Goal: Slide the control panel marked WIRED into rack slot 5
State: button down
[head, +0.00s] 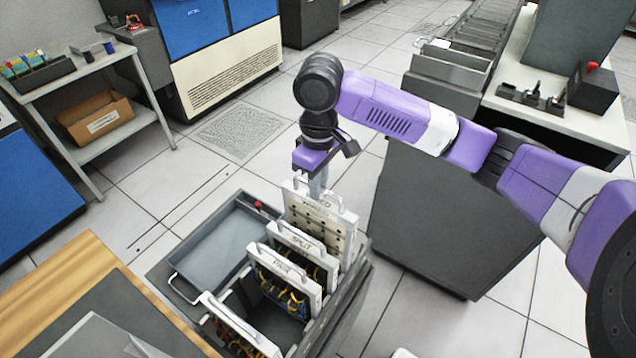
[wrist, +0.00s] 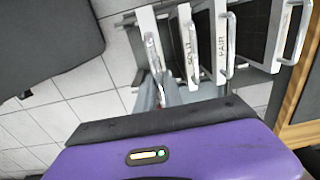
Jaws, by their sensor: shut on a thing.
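The panel marked WIRED (head: 325,222) is a pale, perforated plate with a light handle, and its label is partly covered. It stands upright at the back of a row of panels in a grey cart (head: 362,262). My gripper (head: 318,188) points down at its top edge and is shut on its handle. The wrist view shows the fingers (wrist: 168,90) at the leftmost panel's handle (wrist: 152,52). I cannot tell whether the panel's lower edge is clear of the cart. A grey slatted rack (head: 485,42) is at the upper right; its slot numbers cannot be read.
Panels marked SPLIT (head: 300,243) and PAIR (head: 283,270), and another panel (head: 238,325), stand close in front. A grey tray (head: 222,245) lies left of them. A dark cabinet (head: 430,220) stands right of the cart. A wooden table (head: 75,285) is at lower left. Tiled floor is open behind.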

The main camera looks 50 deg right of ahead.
aim_at(318, 209)
jog(key=shift+f+b, duration=1.45)
jog(key=shift+f, duration=1.5)
jog(key=shift+f+b, duration=0.7)
jog(key=shift+f, duration=0.45)
jog(key=c, duration=1.4)
grip_release()
notch_tip(318, 209, up, 8)
jog(key=shift+f+p, duration=0.1)
jog(key=shift+p, duration=0.4)
